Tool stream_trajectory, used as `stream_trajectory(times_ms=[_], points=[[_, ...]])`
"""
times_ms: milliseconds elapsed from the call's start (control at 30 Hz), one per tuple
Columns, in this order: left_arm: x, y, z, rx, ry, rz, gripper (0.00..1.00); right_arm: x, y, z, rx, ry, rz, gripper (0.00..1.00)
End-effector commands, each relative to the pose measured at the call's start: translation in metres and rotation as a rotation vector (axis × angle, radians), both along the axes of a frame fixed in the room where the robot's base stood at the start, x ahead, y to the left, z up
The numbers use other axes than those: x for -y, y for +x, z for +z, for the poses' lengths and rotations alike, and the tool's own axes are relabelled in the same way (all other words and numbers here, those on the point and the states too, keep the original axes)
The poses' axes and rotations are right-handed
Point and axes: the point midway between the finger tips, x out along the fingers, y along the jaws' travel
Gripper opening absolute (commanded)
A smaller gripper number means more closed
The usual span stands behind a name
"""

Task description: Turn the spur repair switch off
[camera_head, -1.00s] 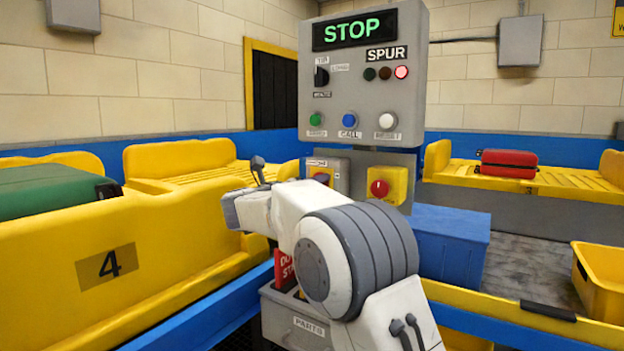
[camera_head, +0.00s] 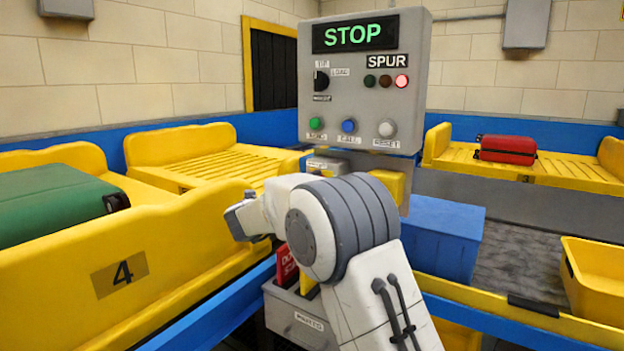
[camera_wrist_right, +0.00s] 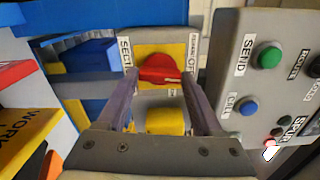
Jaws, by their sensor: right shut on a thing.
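The rotary switch has a red knob (camera_wrist_right: 160,72) on a yellow plate, with printed labels beside it. In the right wrist view the knob lies between the fingers of my right gripper (camera_wrist_right: 162,88), which is shut on it. In the head view my right arm hides the knob and gripper; only the top of the grey switch box (camera_head: 327,165) shows. The control panel (camera_head: 345,103) above reads STOP in green, and the pink-red lamp (camera_head: 401,81) under SPUR is lit. My left gripper is not in view.
A yellow box (camera_head: 388,183) is beside the switch, partly hidden. Yellow trays with a green case (camera_head: 55,205) and a red case (camera_head: 506,149) lie left and right. A blue box (camera_head: 447,235) is behind.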

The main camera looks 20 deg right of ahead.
Motion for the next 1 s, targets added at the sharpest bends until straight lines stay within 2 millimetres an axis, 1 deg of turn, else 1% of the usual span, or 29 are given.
stream_trajectory(times_ms=[33,300,867,900,933,967,1000], points=[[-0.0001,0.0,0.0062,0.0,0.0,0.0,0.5,-0.0003,-0.0005,0.0018,-0.023,-0.015,-0.002,0.12],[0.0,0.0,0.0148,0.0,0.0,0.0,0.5,-0.0004,-0.0003,0.0,-0.098,-0.074,-0.001,0.12],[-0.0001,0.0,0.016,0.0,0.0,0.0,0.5,-0.0006,-0.0003,-0.0018,-0.12,-0.091,0.0,0.12],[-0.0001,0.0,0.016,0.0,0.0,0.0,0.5,-0.0006,-0.0003,-0.0018,-0.12,-0.091,0.0,0.83],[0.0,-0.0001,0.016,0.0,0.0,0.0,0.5,-0.0005,-0.0002,-0.0018,-0.12,-0.091,0.0,0.94],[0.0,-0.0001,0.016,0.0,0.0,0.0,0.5,-0.0005,-0.0002,-0.0017,-0.119,-0.09,0.0,0.97],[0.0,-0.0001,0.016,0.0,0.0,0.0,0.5,-0.0004,-0.0001,-0.0015,-0.119,-0.09,0.0,0.97]])
